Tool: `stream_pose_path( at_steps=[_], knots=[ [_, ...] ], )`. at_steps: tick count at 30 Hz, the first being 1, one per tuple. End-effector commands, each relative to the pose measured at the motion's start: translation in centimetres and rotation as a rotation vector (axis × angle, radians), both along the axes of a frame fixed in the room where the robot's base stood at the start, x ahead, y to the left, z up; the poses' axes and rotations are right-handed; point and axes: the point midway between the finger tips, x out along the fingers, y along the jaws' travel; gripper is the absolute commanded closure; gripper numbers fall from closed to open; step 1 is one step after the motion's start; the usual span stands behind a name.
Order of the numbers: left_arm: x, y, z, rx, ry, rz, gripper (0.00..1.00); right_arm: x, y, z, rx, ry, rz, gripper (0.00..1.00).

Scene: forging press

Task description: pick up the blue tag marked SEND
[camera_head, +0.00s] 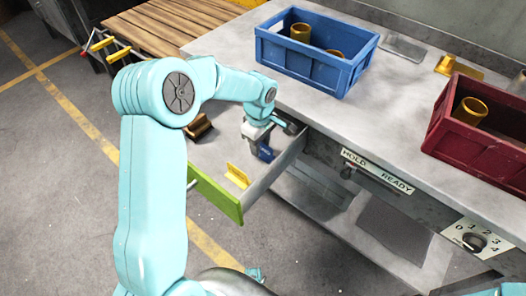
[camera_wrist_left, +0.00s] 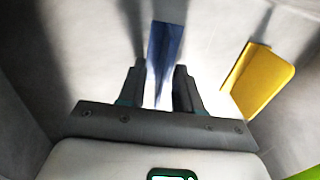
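The blue tag (camera_head: 265,153) stands in the open drawer, near its back end. In the left wrist view the blue tag (camera_wrist_left: 165,45) stands upright, seen nearly edge-on, so its lettering cannot be read. My left gripper (camera_head: 262,137) reaches down into the drawer over it. In the wrist view my left gripper's fingers (camera_wrist_left: 159,85) are apart, one on each side of the tag's near part, with a visible gap on the right. A yellow tag (camera_head: 237,175) stands nearer the drawer's green front, and right of the fingers in the wrist view (camera_wrist_left: 262,80). My right gripper is not in view.
The drawer's green front (camera_head: 217,194) and grey side walls (camera_head: 275,165) surround the gripper closely. On the bench above stand a blue crate (camera_head: 310,62) and a dark red crate (camera_head: 470,150) with brass-coloured cylinders. A HOLD/READY lever panel (camera_head: 376,170) and a numbered dial (camera_head: 474,241) are right of the drawer.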

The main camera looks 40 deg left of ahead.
Motion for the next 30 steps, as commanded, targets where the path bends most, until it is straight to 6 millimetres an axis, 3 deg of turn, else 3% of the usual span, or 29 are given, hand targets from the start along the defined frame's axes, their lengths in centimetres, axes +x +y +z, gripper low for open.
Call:
stream_pose_path(
  at_steps=[8,12,23,30],
  knots=[
    [0.1,0.0,-0.6,0.0,-0.001,0.001,0.66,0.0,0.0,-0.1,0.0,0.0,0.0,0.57],
    [0.0,0.0,-0.6,0.0,-0.001,0.0,1.0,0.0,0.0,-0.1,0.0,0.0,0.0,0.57],
    [0.1,0.0,-0.4,0.0,-0.001,0.0,1.0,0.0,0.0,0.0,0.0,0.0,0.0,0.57],
    [0.1,0.1,2.2,0.002,-0.004,0.001,1.0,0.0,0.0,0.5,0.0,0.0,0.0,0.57]
  ],
)
